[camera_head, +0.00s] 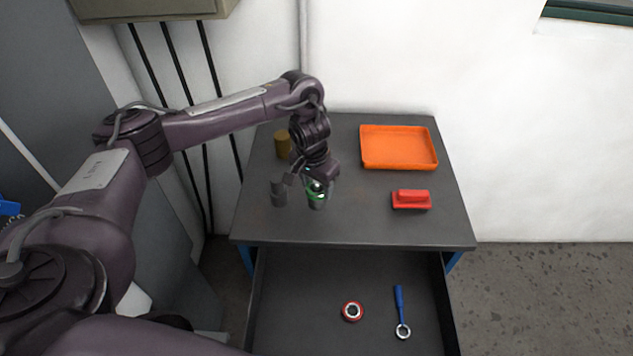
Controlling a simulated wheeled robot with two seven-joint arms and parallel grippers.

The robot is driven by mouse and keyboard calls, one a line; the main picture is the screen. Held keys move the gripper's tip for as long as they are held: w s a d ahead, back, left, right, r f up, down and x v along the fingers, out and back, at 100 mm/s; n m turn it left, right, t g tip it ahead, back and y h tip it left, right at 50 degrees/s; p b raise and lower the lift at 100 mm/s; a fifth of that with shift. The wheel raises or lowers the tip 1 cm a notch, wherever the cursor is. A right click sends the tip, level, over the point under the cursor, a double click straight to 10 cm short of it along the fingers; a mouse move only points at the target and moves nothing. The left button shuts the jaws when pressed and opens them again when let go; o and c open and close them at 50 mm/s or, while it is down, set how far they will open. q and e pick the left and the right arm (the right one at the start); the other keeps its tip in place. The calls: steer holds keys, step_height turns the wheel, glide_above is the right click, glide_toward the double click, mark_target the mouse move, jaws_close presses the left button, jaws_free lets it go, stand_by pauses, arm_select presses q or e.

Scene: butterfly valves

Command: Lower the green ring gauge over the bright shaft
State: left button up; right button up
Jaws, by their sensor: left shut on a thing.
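The green ring gauge (316,187) is in my left gripper (312,184), which is shut on it above the left middle of the dark table. A bright shaft (317,200) shows at the ring, rising from the tabletop. The ring appears to be around or just over the shaft's top; I cannot tell which at this size. The gripper's fingers partly hide the ring. My right gripper is not in view.
A dark grey cylinder (278,193) stands close left of the shaft. A brass cylinder (282,144) stands behind. An orange tray (399,166) and a red block (411,199) are on the right. The open drawer (290,315) holds a red ring (352,311) and blue-handled tool (399,300).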

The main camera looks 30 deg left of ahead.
arm_select(q)
steer(key=o, duration=1.3)
steer(key=r, duration=0.2)
steer(key=r+p, duration=0.1)
steer(key=r, duration=0.2)
steer(key=s+r, duration=0.1)
steer(key=r, duration=0.1)
steer(key=shift+a+r+p, duration=0.1)
steer(key=shift+r+p, duration=0.25)
steer(key=shift+r, duration=0.05)
steer(key=shift+f, duration=0.1)
